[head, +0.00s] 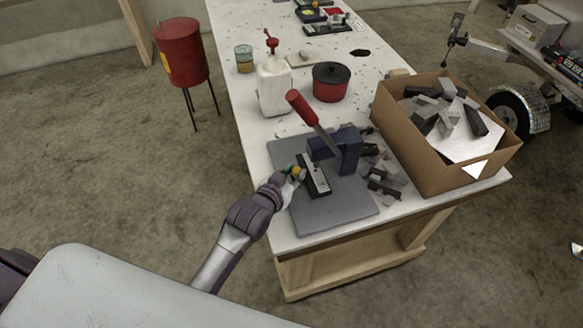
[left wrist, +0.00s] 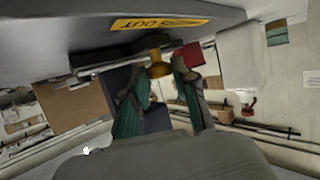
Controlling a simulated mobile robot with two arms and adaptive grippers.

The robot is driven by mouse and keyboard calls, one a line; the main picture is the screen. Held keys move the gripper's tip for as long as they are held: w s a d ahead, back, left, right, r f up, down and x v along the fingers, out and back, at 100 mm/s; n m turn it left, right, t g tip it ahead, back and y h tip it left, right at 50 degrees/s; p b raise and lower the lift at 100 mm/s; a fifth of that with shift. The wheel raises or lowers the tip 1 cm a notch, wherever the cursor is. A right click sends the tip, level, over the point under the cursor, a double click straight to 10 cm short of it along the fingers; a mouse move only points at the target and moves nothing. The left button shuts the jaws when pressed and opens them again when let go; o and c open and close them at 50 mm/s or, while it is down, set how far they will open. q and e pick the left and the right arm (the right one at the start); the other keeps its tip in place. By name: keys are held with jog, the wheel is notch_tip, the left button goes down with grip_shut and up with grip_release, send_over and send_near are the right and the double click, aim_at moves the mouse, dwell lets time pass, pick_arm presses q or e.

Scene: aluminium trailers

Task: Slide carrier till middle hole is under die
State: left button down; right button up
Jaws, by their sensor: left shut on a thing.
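The press (head: 346,150) has a dark blue body and a lever with a red grip (head: 300,107). It stands on a grey plate (head: 345,208) on the table. The carrier (head: 314,178) is a dark bar with a light strip and small holes, lying at the front left of the press. My left gripper (head: 296,174) is at the carrier's left side, shut on its brass-yellow knob. The left wrist view shows the knob (left wrist: 159,66) between the teal-padded fingertips (left wrist: 160,80). The die and the hole alignment cannot be made out. My right gripper is not in view.
Grey and black blocks (head: 385,180) lie right of the press, beside a cardboard box (head: 440,165) holding more blocks. A red pot (head: 330,83), a white jug (head: 274,88) and a jar (head: 244,60) stand behind. The plate's front part is clear.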

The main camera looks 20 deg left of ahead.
pick_arm(q)
jog(key=c, duration=0.9)
grip_release()
jog(key=v, duration=1.2)
